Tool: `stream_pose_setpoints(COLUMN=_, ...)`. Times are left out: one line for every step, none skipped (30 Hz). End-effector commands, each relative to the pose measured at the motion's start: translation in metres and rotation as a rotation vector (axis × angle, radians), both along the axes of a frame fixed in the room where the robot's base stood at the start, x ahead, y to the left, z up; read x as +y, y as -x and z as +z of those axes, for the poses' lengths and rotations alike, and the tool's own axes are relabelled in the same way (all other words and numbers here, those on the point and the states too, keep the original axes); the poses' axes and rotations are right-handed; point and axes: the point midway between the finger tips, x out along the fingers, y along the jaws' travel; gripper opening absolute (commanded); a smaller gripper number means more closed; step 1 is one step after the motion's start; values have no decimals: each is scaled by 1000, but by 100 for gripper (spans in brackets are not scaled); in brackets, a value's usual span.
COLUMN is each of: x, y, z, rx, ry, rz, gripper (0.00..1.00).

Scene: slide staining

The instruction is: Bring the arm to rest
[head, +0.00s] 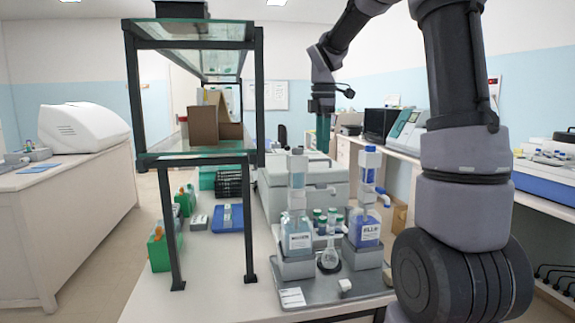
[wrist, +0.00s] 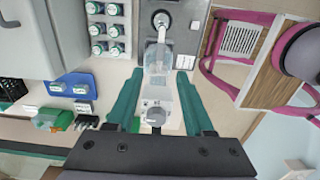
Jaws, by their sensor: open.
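My gripper (head: 323,145) hangs from my raised arm, its teal fingers pointing down above the back of the bench. In the wrist view my gripper (wrist: 158,74) has its two teal fingers spread apart, with nothing held. A white-topped dispenser bottle (wrist: 157,100) shows between the fingers in that view. It appears to be below them, but the exact gap cannot be told.
Two dispenser bottles (head: 299,236) (head: 366,228) stand on a grey tray (head: 330,291). A glass shelf frame (head: 256,100) rises at left. A blue rack (head: 228,219) and green boxes (head: 158,250) lie under it. A pink-framed chair (wrist: 217,78) shows beside the bench.

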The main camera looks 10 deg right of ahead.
Motion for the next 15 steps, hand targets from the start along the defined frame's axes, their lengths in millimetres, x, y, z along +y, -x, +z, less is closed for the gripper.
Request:
stream_pose_setpoints(x=0, y=2, z=2, rx=-7, ry=-1, rz=-14, gripper=52)
stream_pose_setpoints(x=1, y=5, z=4, rx=-14, ry=-1, rz=-33, gripper=52)
stream_pose_setpoints(x=1, y=10, z=7, rx=-26, ry=-3, rz=-71, gripper=52)
stream_pose_setpoints(x=1, y=15, z=11, rx=-39, ry=-7, rz=-111, gripper=52)
stream_pose_setpoints(x=2, y=22, z=15, rx=-54, ry=-12, rz=-159, gripper=52)
stream_pose_setpoints(x=3, y=32, z=20, rx=-79, ry=-22, rz=-237, gripper=52)
stream_pose_setpoints(x=4, y=41, z=25, rx=-100, ry=-33, rz=-304, gripper=52)
stream_pose_setpoints(x=5, y=50, z=29, rx=-120, ry=-46, rz=-379, gripper=52)
stream_pose_setpoints(x=6, y=64, z=35, rx=-149, ry=-69, rz=-484, gripper=52)
stream_pose_setpoints(x=7, y=74, z=38, rx=-171, ry=-89, rz=-565, gripper=52)
stream_pose_setpoints(x=7, y=84, z=41, rx=-190, ry=-111, rz=-646, gripper=52)
stream_pose_setpoints(x=8, y=97, z=45, rx=-215, ry=-145, rz=-756, gripper=52)
stream_pose_setpoints(x=8, y=107, z=47, rx=-230, ry=-173, rz=-836, gripper=52)
stream_pose_setpoints(x=9, y=117, z=48, rx=-245, ry=-203, rz=-917, gripper=52)
stream_pose_setpoints(x=10, y=129, z=50, rx=-263, ry=-246, rz=-1024, gripper=52)
